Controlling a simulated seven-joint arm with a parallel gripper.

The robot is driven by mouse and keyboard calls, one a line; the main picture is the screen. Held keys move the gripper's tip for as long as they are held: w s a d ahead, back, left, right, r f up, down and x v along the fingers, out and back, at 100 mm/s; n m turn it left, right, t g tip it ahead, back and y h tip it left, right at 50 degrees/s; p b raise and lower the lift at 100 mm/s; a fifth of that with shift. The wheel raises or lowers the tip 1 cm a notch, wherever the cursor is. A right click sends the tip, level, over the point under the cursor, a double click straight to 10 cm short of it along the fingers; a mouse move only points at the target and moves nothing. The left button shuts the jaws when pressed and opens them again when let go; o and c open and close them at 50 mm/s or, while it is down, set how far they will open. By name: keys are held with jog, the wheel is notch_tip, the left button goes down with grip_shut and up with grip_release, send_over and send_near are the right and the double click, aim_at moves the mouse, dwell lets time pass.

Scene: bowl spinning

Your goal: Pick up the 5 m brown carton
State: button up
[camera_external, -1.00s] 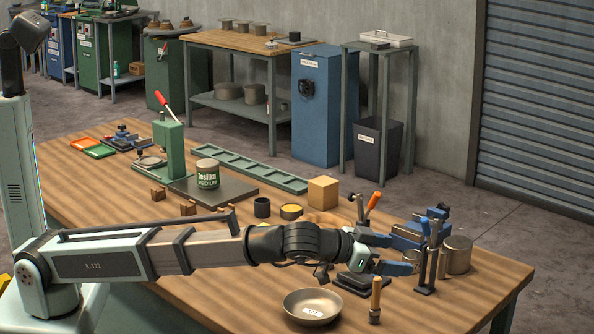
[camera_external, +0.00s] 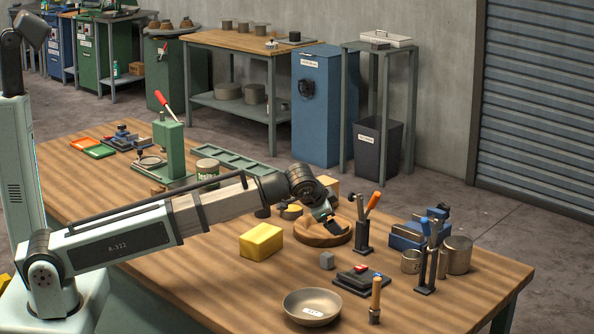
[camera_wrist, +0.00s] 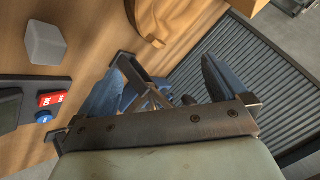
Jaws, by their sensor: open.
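The brown carton (camera_external: 333,185) stands toward the back of the bench in the external view, partly hidden behind my wrist. A brown boxy shape at the top edge of the wrist view (camera_wrist: 243,6) looks like the same carton, cut off by the frame. Any marking on it is too small to read. My gripper (camera_external: 329,219) is tilted downward above the round wooden piece, in front of the carton and apart from it. In the wrist view its blue fingers (camera_wrist: 163,75) are spread with nothing held between them.
A round wooden piece (camera_external: 309,238) lies below my gripper. A yellow block (camera_external: 261,242), grey cube (camera_external: 327,261), black button box (camera_external: 358,279) and metal bowl (camera_external: 313,306) are nearer. A tool holder (camera_external: 363,237) stands right; a green rail (camera_external: 240,165) lies behind.

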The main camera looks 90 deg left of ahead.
jog(key=s+a+n+g+h, duration=0.1)
jog(key=a+n+g+h, duration=0.1)
jog(key=a, duration=0.9)
jog(key=n+h, duration=0.2)
jog(key=n, duration=0.3)
send_near(323, 181)
jog(key=x, duration=0.7)
jog(key=shift+s+a+f, duration=0.1)
jog(key=shift+s+a, duration=0.05)
jog(key=shift+a, duration=0.1)
jog(key=shift+w+x, duration=0.1)
jog(key=shift+x, duration=1.2)
jog(key=shift+w+x, duration=0.15)
jog(key=shift+x, duration=1.15)
jog(key=shift+d, duration=0.15)
jog(key=c, duration=1.1)
